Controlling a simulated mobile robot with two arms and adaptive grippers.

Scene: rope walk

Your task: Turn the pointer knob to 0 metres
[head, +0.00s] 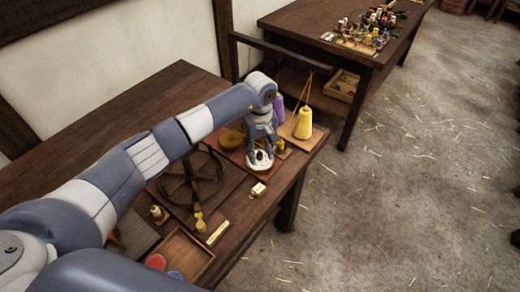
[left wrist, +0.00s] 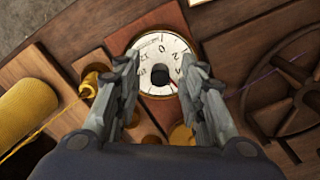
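A round white dial (left wrist: 147,49) with a brass-coloured rim and black digits shows between my fingers in the left wrist view. It also shows in the head view (head: 259,167) near the table's front edge. The dark pointer knob (left wrist: 159,74) is at its centre, and a reddish tip seems to point right and slightly down, away from the 0 at the top. My left gripper (left wrist: 164,70) is open above the dial, with a finger on each side and a gap around the knob. In the head view my left gripper (head: 261,151) partly hides the dial.
A yellow cone of yarn (head: 303,123) stands right of the dial, with a purple one (head: 278,106) behind. A dark spoked wheel (head: 190,180) lies to the left. A wooden tray (head: 186,255) is at the near end. A second table (head: 300,25) stands behind.

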